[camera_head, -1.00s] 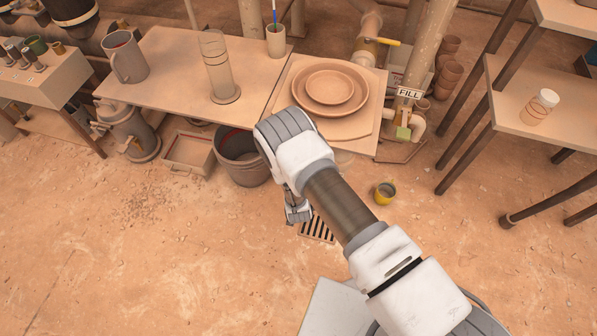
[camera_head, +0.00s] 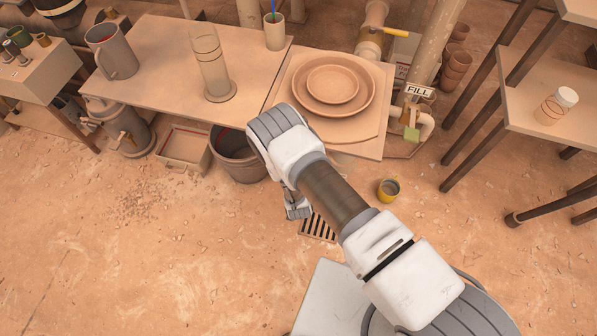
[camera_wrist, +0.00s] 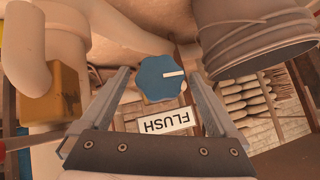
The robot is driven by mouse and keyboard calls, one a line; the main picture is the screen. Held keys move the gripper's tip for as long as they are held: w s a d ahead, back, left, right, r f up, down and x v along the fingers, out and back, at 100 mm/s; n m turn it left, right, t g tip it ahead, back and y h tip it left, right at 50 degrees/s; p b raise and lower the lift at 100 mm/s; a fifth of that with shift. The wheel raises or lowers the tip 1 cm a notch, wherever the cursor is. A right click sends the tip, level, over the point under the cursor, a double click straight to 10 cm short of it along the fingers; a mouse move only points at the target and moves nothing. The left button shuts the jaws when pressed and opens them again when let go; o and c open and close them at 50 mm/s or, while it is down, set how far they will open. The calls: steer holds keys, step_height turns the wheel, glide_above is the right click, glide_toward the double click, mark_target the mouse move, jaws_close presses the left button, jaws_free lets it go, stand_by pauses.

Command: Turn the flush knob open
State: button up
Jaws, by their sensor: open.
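The flush knob (camera_wrist: 159,78) is blue with a lobed rim and shows in the wrist view, above the centre. A white pointer line on it runs from near its middle to the right. The white FLUSH label (camera_wrist: 163,122), upside down in this view, is just below it. My gripper (camera_wrist: 159,90) is open, one finger on each side of the knob, with gaps at both sides. I cannot tell how deep the fingertips reach. In the head view my gripper (camera_head: 298,210) hangs below the wrist near the floor grate; the knob does not show there.
In the wrist view a pale pipe (camera_wrist: 62,40) with a brassy block (camera_wrist: 65,92) is at the left. A grey ribbed cylinder (camera_wrist: 255,38) is at the upper right. In the head view the table (camera_head: 150,52), bucket (camera_head: 240,160) and yellow cup (camera_head: 388,189) are nearby.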

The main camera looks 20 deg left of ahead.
steer(key=shift+f, duration=0.1)
stand_by(0.3)
steer(key=c, duration=1.4)
steer(key=shift+w+a+h, duration=0.1)
steer(key=shift+a+h, duration=0.05)
steer(key=shift+h, duration=0.25)
steer(key=shift+n+h, duration=1)
steer(key=shift+h, duration=0.5)
steer(key=o, duration=1.4)
